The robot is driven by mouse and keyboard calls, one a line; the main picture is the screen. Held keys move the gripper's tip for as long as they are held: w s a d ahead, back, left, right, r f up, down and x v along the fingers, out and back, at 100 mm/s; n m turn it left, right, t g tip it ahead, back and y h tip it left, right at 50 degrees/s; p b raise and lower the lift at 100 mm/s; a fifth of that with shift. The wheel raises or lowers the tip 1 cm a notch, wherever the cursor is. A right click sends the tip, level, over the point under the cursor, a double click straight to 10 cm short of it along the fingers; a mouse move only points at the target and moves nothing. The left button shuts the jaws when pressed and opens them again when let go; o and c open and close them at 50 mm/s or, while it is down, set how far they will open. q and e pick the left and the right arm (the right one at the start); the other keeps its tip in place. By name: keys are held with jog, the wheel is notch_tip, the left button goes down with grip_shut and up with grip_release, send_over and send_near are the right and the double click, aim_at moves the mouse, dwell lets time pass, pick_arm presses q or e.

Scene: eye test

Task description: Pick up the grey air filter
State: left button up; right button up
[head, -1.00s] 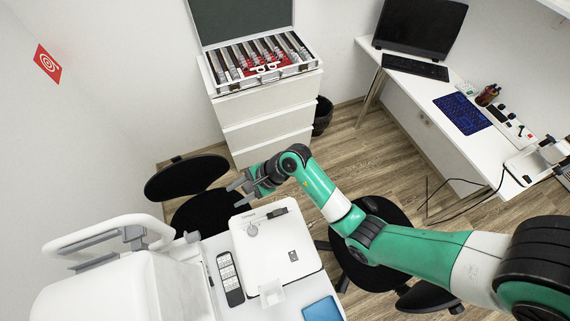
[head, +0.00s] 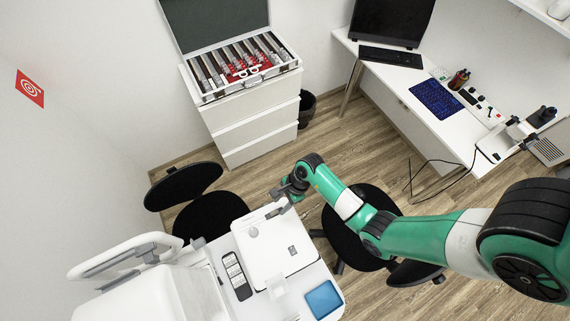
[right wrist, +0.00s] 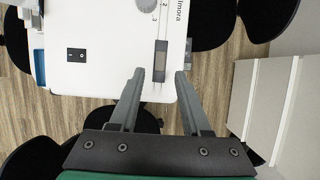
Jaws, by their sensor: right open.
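A white device (head: 274,250) lies on the white stand, with a grey round knob (right wrist: 147,5) on top. In the right wrist view a dark grey rectangular piece (right wrist: 160,53) lies in a narrow slot near the device's edge. A grey block (right wrist: 189,47) shows just beyond that edge. I cannot tell which of these is the air filter. My right gripper (head: 279,211) is at the device's far right edge; it also shows in the right wrist view (right wrist: 160,73), open, with nothing between its fingers, which point towards the slotted piece. My left gripper is out of view.
A dark handset (head: 236,276) and a blue pad (head: 323,299) lie beside the device. Black chairs (head: 211,216) stand close by at left and right. A white drawer cabinet (head: 253,124) with an open case is behind. A desk is at right.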

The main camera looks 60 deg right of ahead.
aim_at(275, 211)
jog(key=b+x, duration=0.2)
jog(key=x, duration=0.3)
jog(key=shift+f+b, duration=0.15)
jog(key=shift+b, duration=0.2)
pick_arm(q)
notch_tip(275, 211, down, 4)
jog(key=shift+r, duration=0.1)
pick_arm(e)
grip_shut()
notch_tip(275, 211, up, 9)
jog(key=p, duration=0.9)
jog(key=shift+f, duration=0.15)
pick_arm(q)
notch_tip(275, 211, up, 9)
pick_arm(e)
jog(key=shift+f, duration=0.1)
